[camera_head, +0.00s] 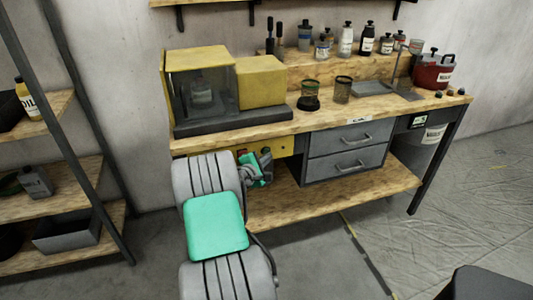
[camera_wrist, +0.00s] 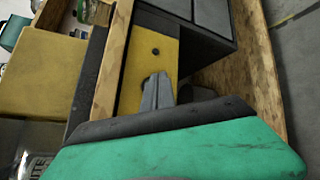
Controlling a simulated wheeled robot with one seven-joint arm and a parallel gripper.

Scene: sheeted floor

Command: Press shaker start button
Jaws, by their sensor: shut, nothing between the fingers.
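The shaker is a yellow machine (camera_head: 255,82) with a clear-walled chamber on the left of the workbench, and a bottle (camera_head: 201,92) stands inside it. Below the bench top is a yellow front panel (camera_head: 285,146). A small red spot (camera_head: 242,152), perhaps a button, shows on this panel just left of my gripper. My gripper (camera_head: 266,157) is shut and empty, close in front of the panel. In the wrist view its grey fingers (camera_wrist: 158,78) point at the yellow panel (camera_wrist: 134,75), near a small dark round spot (camera_wrist: 155,51). I cannot tell whether they touch it.
The workbench (camera_head: 330,122) carries two dark cups, several bottles and a red container (camera_head: 433,73). Grey drawers (camera_head: 345,149) sit right of the yellow panel, and a lower wooden shelf (camera_head: 350,192) runs beneath. A shelf rack (camera_head: 65,160) stands at the left. Floor at the right is mostly clear.

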